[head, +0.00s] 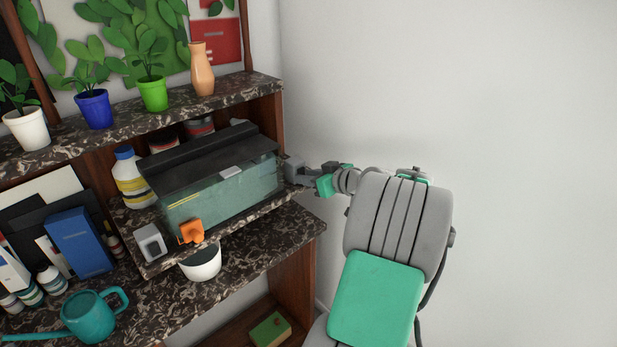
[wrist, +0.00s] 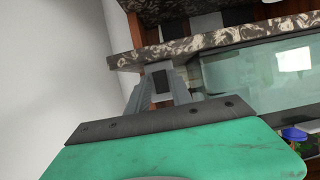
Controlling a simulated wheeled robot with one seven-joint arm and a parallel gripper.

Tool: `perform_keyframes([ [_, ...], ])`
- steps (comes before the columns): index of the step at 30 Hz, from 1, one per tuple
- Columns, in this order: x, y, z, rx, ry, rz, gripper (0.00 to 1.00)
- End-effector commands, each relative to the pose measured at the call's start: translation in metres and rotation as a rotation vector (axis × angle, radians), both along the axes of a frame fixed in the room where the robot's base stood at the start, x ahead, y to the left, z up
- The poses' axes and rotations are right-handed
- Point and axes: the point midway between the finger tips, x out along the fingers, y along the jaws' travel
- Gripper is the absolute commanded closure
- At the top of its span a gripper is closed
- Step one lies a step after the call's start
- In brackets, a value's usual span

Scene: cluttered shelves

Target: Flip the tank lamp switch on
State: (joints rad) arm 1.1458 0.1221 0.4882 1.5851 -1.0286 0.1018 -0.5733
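The glass tank (head: 222,200), with a long black lid (head: 195,152), stands on the raised dark stone shelf. My gripper (head: 297,171) is at the right end of the tank, above the shelf's right edge. In the wrist view my gripper's two grey fingers (wrist: 160,92) point at the shelf edge, with a gap between them. A small grey block with a dark rectangular face (wrist: 160,80) shows between the fingertips; I cannot tell whether it is the lamp switch or whether the fingers touch it. The tank glass (wrist: 245,75) is just right of the fingers.
A small grey box (head: 150,243) and an orange object (head: 191,231) are in front of the tank. A white bottle (head: 131,178) stands left of it. A white pot (head: 201,262) and a teal watering can (head: 92,316) are lower. The right side, by the bare wall, is free.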

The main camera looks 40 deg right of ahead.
Motion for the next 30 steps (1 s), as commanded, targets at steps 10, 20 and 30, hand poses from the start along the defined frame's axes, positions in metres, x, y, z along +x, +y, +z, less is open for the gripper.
perform_keyframes([
  [10,0.0,0.0,0.0,0.0,0.0,0.0,1.0],
  [20,0.0,0.0,-0.002,0.0,-0.006,0.0,1.0],
  [30,0.0,-0.001,-0.017,0.002,-0.179,-0.002,1.0],
])
